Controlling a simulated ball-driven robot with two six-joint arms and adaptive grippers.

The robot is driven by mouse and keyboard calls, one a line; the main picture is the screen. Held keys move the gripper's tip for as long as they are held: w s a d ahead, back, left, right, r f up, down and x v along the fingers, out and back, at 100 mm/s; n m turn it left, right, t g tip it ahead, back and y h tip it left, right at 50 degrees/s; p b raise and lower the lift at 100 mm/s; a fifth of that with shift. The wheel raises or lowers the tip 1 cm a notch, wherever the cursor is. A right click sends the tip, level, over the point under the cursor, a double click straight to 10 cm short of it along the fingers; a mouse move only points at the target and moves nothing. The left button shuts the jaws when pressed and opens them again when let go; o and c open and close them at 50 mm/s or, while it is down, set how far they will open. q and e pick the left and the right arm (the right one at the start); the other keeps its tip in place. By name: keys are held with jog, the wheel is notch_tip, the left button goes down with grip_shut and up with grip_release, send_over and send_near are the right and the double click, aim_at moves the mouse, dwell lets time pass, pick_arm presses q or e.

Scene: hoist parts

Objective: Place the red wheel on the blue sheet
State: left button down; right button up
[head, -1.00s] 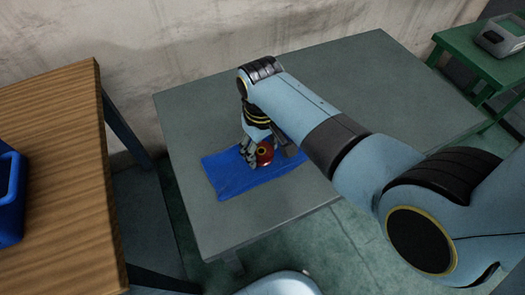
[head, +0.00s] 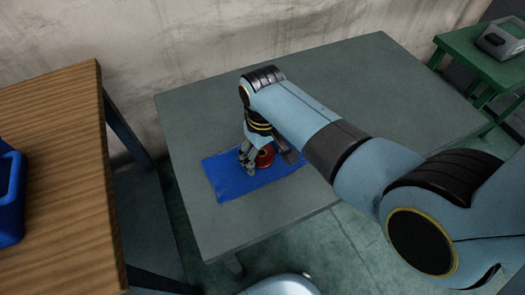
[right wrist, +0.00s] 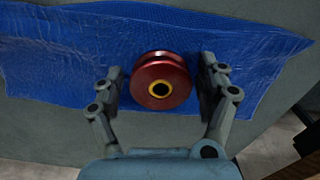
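The red wheel (head: 265,158), with a yellow ring around a dark hub hole, appears to rest on the blue sheet (head: 228,178), near its middle. In the right wrist view the wheel (right wrist: 161,82) lies with its flat face toward the camera, over the blue sheet (right wrist: 60,55). My right gripper (right wrist: 161,80) has one finger on each side of the wheel, with a narrow gap showing on both sides. In the head view the right gripper (head: 264,160) reaches down over the sheet and partly hides the wheel. My left gripper is not in view.
The sheet lies on a grey table (head: 370,90) with free room behind and to the right. A wooden table (head: 55,190) with a blue bin (head: 10,200) stands at left. A green table (head: 475,65) with a grey device (head: 500,40) stands at the back right.

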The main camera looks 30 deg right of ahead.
aim_at(263, 154)
jog(key=shift+r, duration=0.15)
jog(key=shift+w+r, duration=0.1)
jog(key=shift+r, duration=0.1)
notch_tip(263, 154, up, 13)
jog(key=p, duration=0.2)
jog(key=shift+f, duration=0.15)
dwell(0.5)
